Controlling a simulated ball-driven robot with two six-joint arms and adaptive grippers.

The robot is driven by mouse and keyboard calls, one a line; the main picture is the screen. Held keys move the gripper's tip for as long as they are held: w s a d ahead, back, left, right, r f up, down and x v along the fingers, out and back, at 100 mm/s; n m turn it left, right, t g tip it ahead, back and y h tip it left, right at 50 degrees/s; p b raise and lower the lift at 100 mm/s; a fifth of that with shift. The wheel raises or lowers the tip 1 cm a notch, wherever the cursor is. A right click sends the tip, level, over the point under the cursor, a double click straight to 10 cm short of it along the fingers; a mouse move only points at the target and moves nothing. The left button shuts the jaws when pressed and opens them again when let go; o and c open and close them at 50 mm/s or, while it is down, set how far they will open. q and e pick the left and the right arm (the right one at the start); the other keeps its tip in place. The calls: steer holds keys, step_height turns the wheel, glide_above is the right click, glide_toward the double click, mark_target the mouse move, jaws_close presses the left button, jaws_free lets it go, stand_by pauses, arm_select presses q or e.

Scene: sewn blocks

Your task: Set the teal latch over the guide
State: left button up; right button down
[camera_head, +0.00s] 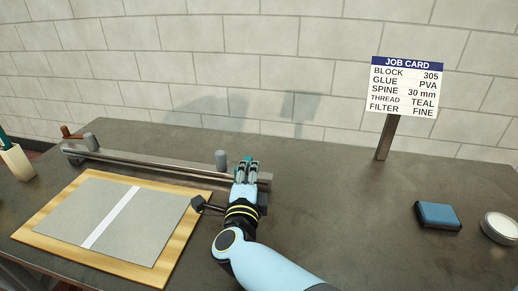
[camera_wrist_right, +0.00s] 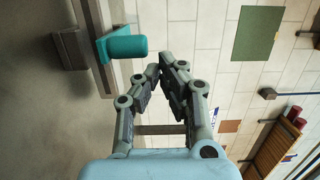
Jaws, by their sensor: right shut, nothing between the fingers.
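The teal latch (camera_wrist_right: 125,42) shows in the wrist view as a round knob on a flat plate, up and left of the fingertips. In the head view only a small bit of teal (camera_head: 247,158) shows at the fingertips, mostly hidden by my right gripper (camera_head: 246,166). My right gripper is shut and empty; in the wrist view its fingertips (camera_wrist_right: 163,72) are apart from the knob. A dark block (camera_wrist_right: 70,47) stands beside the latch plate. The long metal rail (camera_head: 150,164) runs under this end; I cannot tell which part is the guide. My left gripper is out of view.
A wooden board (camera_head: 192,202) with grey sheets lies in front. A blue pad (camera_head: 437,215) and a round tin (camera_head: 500,227) are at right. The table between is clear.

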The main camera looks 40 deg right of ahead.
step_height(320, 180, up, 7)
steer(key=shift+f, duration=0.15)
steer(key=shift+s, duration=0.1)
stand_by(0.5)
